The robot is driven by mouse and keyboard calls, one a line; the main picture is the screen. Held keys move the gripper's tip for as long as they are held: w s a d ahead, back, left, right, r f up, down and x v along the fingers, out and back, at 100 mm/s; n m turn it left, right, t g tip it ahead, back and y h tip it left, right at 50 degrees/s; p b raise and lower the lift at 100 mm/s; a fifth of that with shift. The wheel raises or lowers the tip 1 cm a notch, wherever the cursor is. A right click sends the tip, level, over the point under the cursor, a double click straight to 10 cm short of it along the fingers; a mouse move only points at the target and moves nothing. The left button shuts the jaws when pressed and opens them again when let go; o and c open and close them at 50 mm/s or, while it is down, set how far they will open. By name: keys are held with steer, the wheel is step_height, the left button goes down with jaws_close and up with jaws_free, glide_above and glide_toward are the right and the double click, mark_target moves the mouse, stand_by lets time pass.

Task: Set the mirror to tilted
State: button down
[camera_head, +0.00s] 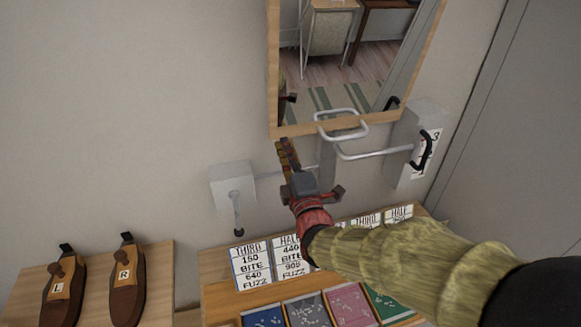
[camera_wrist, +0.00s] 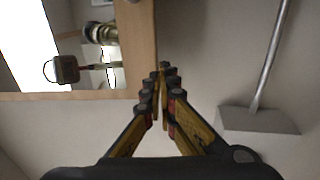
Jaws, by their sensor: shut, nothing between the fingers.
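The mirror (camera_head: 350,60) hangs on the wall at the top of the head view, in a light wooden frame (camera_head: 273,80). A silver loop handle (camera_head: 341,124) sits at its bottom edge. I cannot tell how far the mirror is tilted. My gripper (camera_head: 283,146) is shut and empty, just below the mirror's lower left corner and left of the handle. In the wrist view its closed fingertips (camera_wrist: 163,69) appear beside the wooden frame (camera_wrist: 140,45). The mirror glass (camera_wrist: 60,50) there reflects part of my arm. Whether the fingertips touch the frame is unclear.
A grey wall box (camera_head: 232,185) with a short lever is left of my gripper. Another grey box (camera_head: 405,150) with a bent silver rod and black handle is at right. Below are a wooden board (camera_head: 222,290) with printed cards and a pair of brown shoe-shaped items (camera_head: 127,280).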

steer(key=w+b, duration=0.1)
steer(key=b, duration=0.1)
steer(key=w+t+b, duration=0.1)
steer(key=b, duration=0.2)
steer(key=shift+a+r, duration=0.15)
steer(key=shift+a, duration=0.15)
steer(key=shift+r, duration=0.1)
steer(key=shift+b, duration=0.3)
